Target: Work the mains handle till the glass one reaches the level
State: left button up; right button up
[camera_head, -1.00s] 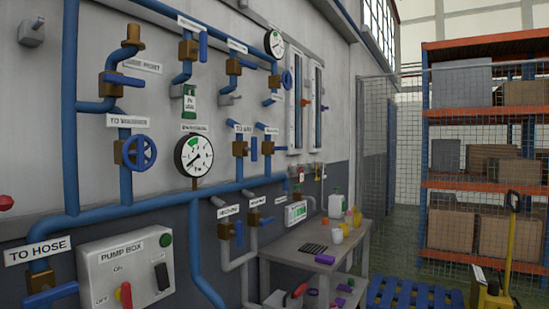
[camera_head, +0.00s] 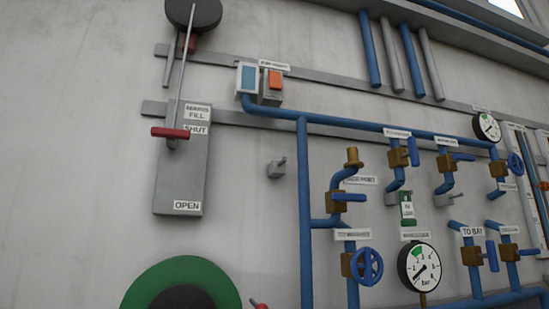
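The mains handle is a red crossbar (camera_head: 170,133) at the end of a thin grey rod hanging below a dark round part (camera_head: 193,12). It is in front of a grey plate (camera_head: 180,178) labelled MAINS FILL, with SHUT near the top and OPEN at the bottom. The crossbar is level with the SHUT mark, slightly below it. Tall glass gauges (camera_head: 527,185) stand at the right edge, partly cut off; I cannot read their level. Neither of my grippers is in view.
Blue pipes (camera_head: 305,200) with several valves and a blue handwheel (camera_head: 367,266) cover the right of the wall. Dial gauges (camera_head: 419,267) are among them. A green disc with a dark centre (camera_head: 145,287) is at the bottom. The wall at left is bare.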

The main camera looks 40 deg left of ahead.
aim_at(173, 135)
jog(key=u, duration=1.85)
jog(key=i+l, duration=0.1)
jog(key=l, duration=0.65)
jog(key=u, duration=0.05)
